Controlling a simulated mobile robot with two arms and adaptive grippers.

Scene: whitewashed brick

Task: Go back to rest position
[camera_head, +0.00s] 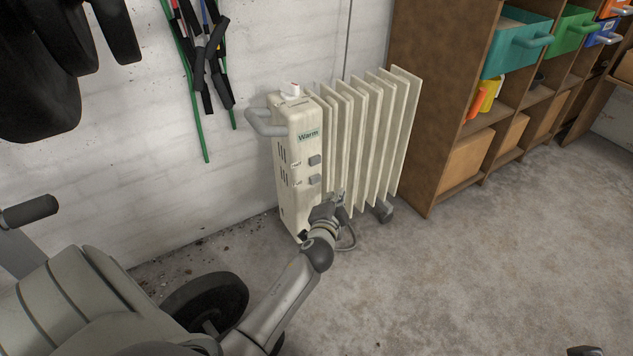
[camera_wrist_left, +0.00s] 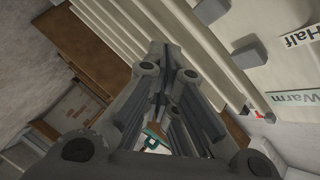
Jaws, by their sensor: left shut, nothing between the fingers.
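My left gripper (camera_head: 338,198) is at the lower front of a white oil-filled radiator (camera_head: 296,165), close to its fins. In the left wrist view the two fingers (camera_wrist_left: 165,88) are together with nothing between them. The radiator's "Warm" label (camera_wrist_left: 292,97) and grey knobs (camera_wrist_left: 248,53) show there at the upper right. The fingers overlap the radiator in both views, and I cannot tell whether they touch it. The radiator stands upright on the floor by the wall.
A brown shelf (camera_head: 437,90) with coloured bins, including a teal one (camera_head: 515,45), stands right of the radiator. A black wheel (camera_head: 205,305) is at lower left. Green poles (camera_head: 193,85) hang on the brick wall.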

